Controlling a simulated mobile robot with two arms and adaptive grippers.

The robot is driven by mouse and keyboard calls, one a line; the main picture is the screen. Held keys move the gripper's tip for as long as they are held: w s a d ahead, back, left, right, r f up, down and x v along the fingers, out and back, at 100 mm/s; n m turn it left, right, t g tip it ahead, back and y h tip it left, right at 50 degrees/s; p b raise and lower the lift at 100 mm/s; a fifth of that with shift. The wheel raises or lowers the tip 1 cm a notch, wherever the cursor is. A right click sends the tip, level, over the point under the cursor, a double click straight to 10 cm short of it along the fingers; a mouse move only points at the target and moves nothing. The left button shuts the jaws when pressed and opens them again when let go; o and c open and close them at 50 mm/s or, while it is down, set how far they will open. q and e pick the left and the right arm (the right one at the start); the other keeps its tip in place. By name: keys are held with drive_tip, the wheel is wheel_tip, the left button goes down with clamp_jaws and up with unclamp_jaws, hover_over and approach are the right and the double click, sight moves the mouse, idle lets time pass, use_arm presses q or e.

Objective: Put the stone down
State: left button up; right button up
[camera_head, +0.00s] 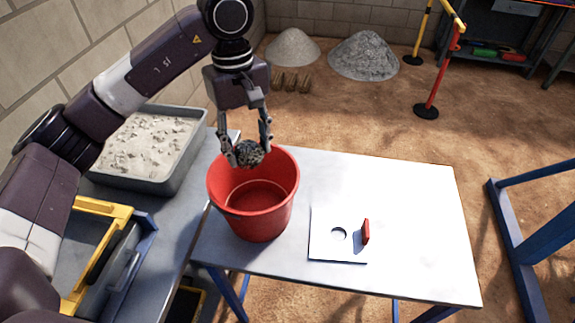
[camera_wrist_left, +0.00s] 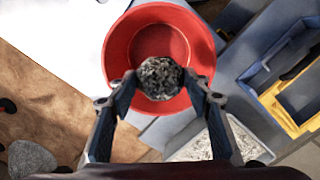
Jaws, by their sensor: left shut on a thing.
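A rough grey stone (camera_head: 248,153) is held between the fingertips of my left gripper (camera_head: 246,150). The gripper is shut on it, over the mouth of a red bucket (camera_head: 262,215) on the white table. In the left wrist view the stone (camera_wrist_left: 159,78) sits between the fingertips, with the bucket (camera_wrist_left: 115,55) behind it. The bucket's visible inside is empty. The stone appears at or just above rim height; the exact gap cannot be told. My right gripper is not in view.
The white table (camera_head: 410,210) carries a white plate (camera_head: 335,248) with a round hole and a small red upright piece (camera_head: 366,231). A grey tray (camera_head: 180,170) of pale gravel is at the left. A yellow and blue frame (camera_head: 110,212) stands nearby. The table's right side is clear.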

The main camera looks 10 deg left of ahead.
use_arm(q)
drive_tip(key=shift+w+d+f+n, duration=0.1)
drive_tip(key=shift+f+n, duration=0.05)
drive_tip(key=shift+f, duration=0.3)
drive_tip(key=shift+w+d+f+n, duration=0.1)
drive_tip(key=shift+f+n, duration=0.05)
drive_tip(key=shift+f, duration=0.3)
drive_tip(key=f+p, duration=0.1)
drive_tip(key=f, duration=0.6)
drive_tip(key=f+p, duration=0.1)
drive_tip(key=f, duration=0.6)
drive_tip(key=shift+s+a+f+p, duration=0.1)
drive_tip(key=shift+a+p, duration=0.1)
drive_tip(key=shift+p, duration=0.2)
drive_tip(key=shift+f, duration=0.5)
wheel_tip(320, 180, down, 4)
drive_tip(key=shift+r+p, duration=0.1)
drive_tip(key=shift+p, duration=0.45)
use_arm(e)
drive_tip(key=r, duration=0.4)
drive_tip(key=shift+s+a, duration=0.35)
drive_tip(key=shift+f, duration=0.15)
